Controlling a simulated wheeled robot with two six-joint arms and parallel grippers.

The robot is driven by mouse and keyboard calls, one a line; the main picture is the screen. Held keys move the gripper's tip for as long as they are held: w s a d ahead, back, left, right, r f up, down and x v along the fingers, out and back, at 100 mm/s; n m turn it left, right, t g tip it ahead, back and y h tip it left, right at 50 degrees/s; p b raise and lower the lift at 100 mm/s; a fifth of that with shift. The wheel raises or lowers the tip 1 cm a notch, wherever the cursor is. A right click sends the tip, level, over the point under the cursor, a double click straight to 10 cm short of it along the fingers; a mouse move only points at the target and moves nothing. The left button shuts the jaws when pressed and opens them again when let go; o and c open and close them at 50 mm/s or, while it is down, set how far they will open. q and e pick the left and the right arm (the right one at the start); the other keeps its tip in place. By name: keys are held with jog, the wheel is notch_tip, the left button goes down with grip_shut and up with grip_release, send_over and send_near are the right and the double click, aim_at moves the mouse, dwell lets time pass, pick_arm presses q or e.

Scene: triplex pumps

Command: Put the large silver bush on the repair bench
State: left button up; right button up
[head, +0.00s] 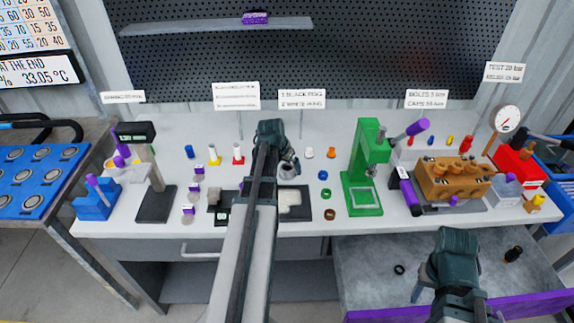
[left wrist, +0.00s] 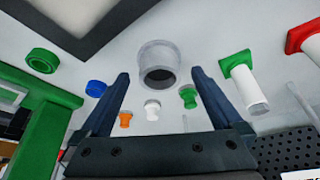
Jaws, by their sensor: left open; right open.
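The large silver bush (head: 287,168) is a short grey ring standing on the white bench top (head: 335,220) below the pegboard. In the left wrist view the bush (left wrist: 158,65) lies between and just beyond my left fingertips, with its round opening showing. My left gripper (head: 277,150) is open and close to the bush; it also shows in the left wrist view (left wrist: 160,75). No grip on the bush shows. My right gripper (head: 435,290) is open and empty over the grey surface at the lower right. No label here names the repair bench.
Orange, white, blue and green small parts stand right of the bush. A green press (head: 365,185) and a brown pump block (head: 452,178) stand further right. A dark mat (head: 304,213) lies in front. A black ring (head: 399,269) lies on the lower surface (head: 365,265).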

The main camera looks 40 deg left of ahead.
pick_arm(q)
jog(key=p+v, duration=0.8)
jog(key=v, duration=0.2)
jog(key=shift+r+p, duration=0.2)
jog(key=shift+p, duration=0.1)
pick_arm(e)
notch_tip(320, 180, up, 10)
jog(key=shift+f, duration=0.25)
pick_arm(q)
jog(key=d+f+m+g+h, duration=0.1)
jog(key=d+m+g, duration=0.15)
jog(key=d, duration=1.95)
jog(key=s+d+m+g, duration=0.1)
jog(key=s+d, duration=0.4)
jog(key=d, duration=0.5)
jog(key=s+d+m+g+y, duration=0.1)
jog(key=s+d, duration=0.4)
jog(key=d, duration=0.5)
jog(key=shift+s+f+m+y, duration=0.2)
jog(key=shift+f+m+y, duration=0.1)
jog(key=shift+m, duration=0.35)
pick_arm(e)
jog(key=shift+c, duration=0.3)
